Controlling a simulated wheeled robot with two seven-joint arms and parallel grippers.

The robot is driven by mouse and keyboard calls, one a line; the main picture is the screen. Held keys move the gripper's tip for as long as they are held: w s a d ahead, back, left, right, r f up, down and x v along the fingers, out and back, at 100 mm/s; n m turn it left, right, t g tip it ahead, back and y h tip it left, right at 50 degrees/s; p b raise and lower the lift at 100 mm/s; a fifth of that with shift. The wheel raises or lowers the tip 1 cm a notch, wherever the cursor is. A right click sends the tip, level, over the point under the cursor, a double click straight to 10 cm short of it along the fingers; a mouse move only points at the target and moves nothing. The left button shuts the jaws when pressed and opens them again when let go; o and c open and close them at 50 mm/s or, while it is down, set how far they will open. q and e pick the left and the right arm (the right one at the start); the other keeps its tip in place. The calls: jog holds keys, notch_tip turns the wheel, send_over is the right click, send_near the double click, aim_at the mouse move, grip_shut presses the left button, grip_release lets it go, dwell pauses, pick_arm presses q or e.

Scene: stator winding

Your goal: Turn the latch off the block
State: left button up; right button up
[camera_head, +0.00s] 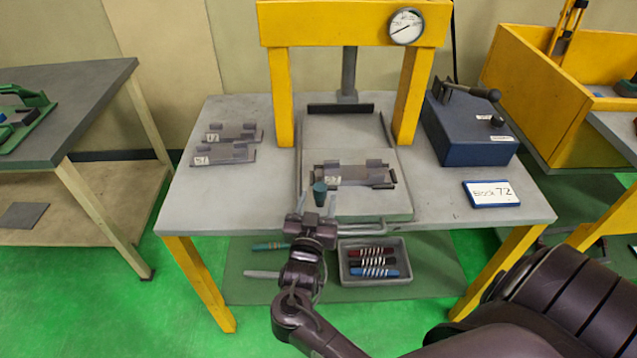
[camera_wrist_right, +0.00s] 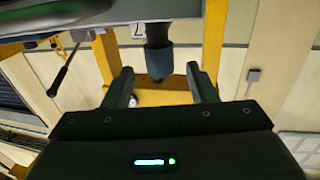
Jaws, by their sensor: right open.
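A dark teal knob (camera_head: 320,192), which looks like the latch, stands at the front left of a grey block (camera_head: 350,174) with a white label. The block lies on the sliding plate (camera_head: 372,206) of the yellow press. My right gripper (camera_head: 318,206) is open just in front of the knob. In the right wrist view the gripper (camera_wrist_right: 160,72) has one finger on each side of the knob (camera_wrist_right: 158,60), with visible gaps. The gripper partly hides the knob's lower part in the head view. My left gripper is not in view.
The yellow press frame (camera_head: 278,95) with a dial gauge (camera_head: 406,26) stands behind. Two similar labelled blocks (camera_head: 224,153) lie at left. A blue box (camera_head: 468,130) with a lever and a "Block 72" sign (camera_head: 491,193) are at right. A tray (camera_head: 347,275) of coloured tools sits below.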

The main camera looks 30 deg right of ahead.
aim_at(321, 185)
jog(key=x, duration=0.5)
jog(key=shift+w+d+p, duration=0.25)
jog(key=shift+w+p, duration=0.05)
jog(key=shift+p, duration=0.1)
grip_shut()
